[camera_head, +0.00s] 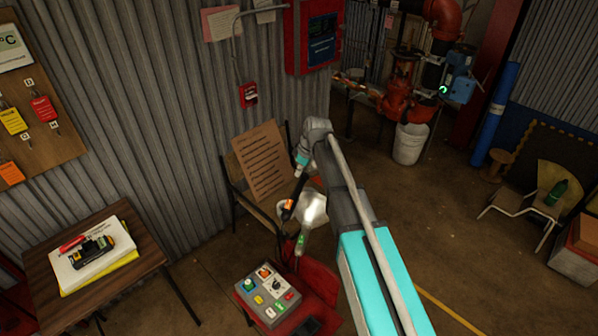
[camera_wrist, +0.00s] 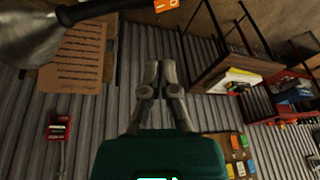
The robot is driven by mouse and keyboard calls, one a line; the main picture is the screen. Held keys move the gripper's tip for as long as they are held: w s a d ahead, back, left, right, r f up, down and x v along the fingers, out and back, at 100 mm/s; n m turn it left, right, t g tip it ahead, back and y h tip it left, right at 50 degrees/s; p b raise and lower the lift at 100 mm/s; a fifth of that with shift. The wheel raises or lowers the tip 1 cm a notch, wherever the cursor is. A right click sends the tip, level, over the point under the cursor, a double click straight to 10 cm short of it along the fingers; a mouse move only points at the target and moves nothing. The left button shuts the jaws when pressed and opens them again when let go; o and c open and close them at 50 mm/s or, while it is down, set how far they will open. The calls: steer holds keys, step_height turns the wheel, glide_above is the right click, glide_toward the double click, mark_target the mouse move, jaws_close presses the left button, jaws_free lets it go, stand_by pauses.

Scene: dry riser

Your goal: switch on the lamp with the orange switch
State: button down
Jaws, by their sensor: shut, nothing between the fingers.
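The lamp has a silvery shade (camera_head: 313,208) in the middle of the head view, with a bright patch on it; I cannot tell light from reflection. Its orange switch (camera_head: 288,206) sits on a dark part just left of the shade. In the wrist view the shade (camera_wrist: 32,38) is at the upper left, and the orange switch (camera_wrist: 166,5), with pale marks, is cut by the top edge. My gripper (camera_wrist: 161,66) is shut and empty, its tips below the switch in that picture and apart from it. In the head view its fingers are hard to make out near the lamp.
A grey control box (camera_head: 268,293) with coloured buttons stands on a red seat below the lamp. A chair holds a cardboard sheet (camera_head: 261,160) behind it. A wooden table (camera_head: 140,249) stands left. The corrugated wall (camera_head: 185,130) is close behind; open floor lies right.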

steer(key=shift+s+a+r+n+t+p, duration=0.2)
steer(key=shift+s+a+n+t, duration=0.1)
steer(key=shift+s, duration=0.35)
steer(key=shift+s+a+r+n+t+p, duration=0.15)
steer(key=shift+s+n+t, duration=0.15)
steer(key=shift+s, duration=0.3)
steer(key=shift+f, duration=0.2)
steer(key=b, duration=1)
glide_above(288, 202)
steer(key=f, duration=0.6)
steer(key=s+f, duration=0.1)
steer(key=f, duration=0.2)
steer(key=shift+d+f, duration=0.25)
steer(key=shift+f, duration=0.15)
steer(key=shift+w+d+f+b, duration=0.1)
steer(key=shift+w+f+b, duration=0.1)
steer(key=shift+f+b, duration=0.7)
steer(key=shift+w+d+f+b, duration=0.1)
steer(key=shift+w+f+b, duration=0.05)
steer(key=shift+f+b, duration=0.7)
steer(key=shift+a, duration=0.15)
